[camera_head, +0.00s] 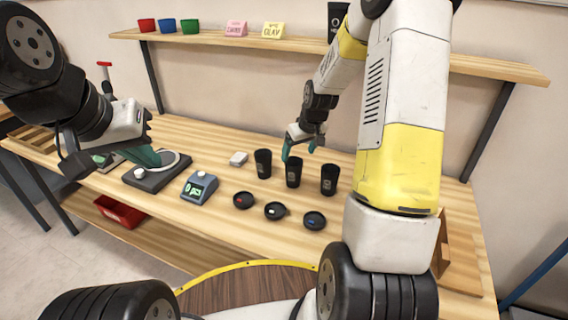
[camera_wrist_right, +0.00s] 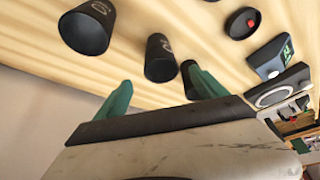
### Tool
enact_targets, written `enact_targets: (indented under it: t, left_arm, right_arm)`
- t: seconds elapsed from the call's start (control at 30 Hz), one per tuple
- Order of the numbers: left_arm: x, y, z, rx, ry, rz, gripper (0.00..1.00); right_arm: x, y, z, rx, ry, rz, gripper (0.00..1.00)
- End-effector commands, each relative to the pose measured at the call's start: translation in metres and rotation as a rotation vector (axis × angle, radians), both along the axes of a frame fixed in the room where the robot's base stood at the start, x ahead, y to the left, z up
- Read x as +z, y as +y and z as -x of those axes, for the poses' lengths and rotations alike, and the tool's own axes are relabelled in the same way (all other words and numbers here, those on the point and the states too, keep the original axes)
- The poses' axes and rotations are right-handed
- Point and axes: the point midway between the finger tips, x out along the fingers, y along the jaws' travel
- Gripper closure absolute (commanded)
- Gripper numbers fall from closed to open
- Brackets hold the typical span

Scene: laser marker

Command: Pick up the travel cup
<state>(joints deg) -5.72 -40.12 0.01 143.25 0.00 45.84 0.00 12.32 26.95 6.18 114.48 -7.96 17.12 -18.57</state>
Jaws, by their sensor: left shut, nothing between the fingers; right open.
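Three black travel cups stand upright in a row on the wooden table: a left cup (camera_head: 263,163), a middle cup (camera_head: 294,173) and a right cup (camera_head: 329,180). My right gripper (camera_head: 301,149) is open and empty, with its green fingers just above and behind the middle cup. In the right wrist view the open fingers (camera_wrist_right: 161,92) spread on either side of the middle cup (camera_wrist_right: 160,60), apart from it. Another cup (camera_wrist_right: 88,28) lies left of the fingers; a third (camera_wrist_right: 190,82) is partly hidden by a finger. My left gripper (camera_head: 148,158) is shut and empty over the table's left part.
Three round black lids, left (camera_head: 243,200), middle (camera_head: 276,211) and right (camera_head: 314,221), lie in front of the cups. A small device with a green display (camera_head: 199,188) and a flat dark device (camera_head: 157,175) stand left. A shelf (camera_head: 205,40) runs behind.

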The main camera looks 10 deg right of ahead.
Motion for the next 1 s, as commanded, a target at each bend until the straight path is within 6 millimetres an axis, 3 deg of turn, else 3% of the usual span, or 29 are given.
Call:
enact_targets:
  t: [0.53,0.87,1.0]
  left_arm:
    - [0.000,0.000,0.000,0.000,0.000,0.000,1.00]
    - [0.000,0.000,0.000,0.000,0.000,0.000,1.00]
    - [0.000,0.000,0.000,0.000,0.000,0.000,1.00]
  right_arm:
    - [-0.066,0.010,-0.025,0.003,0.004,-0.001,0.18]
    - [-0.073,0.011,-0.029,0.001,0.001,0.000,0.18]
    - [-0.073,0.011,-0.029,0.001,0.001,0.000,0.44]
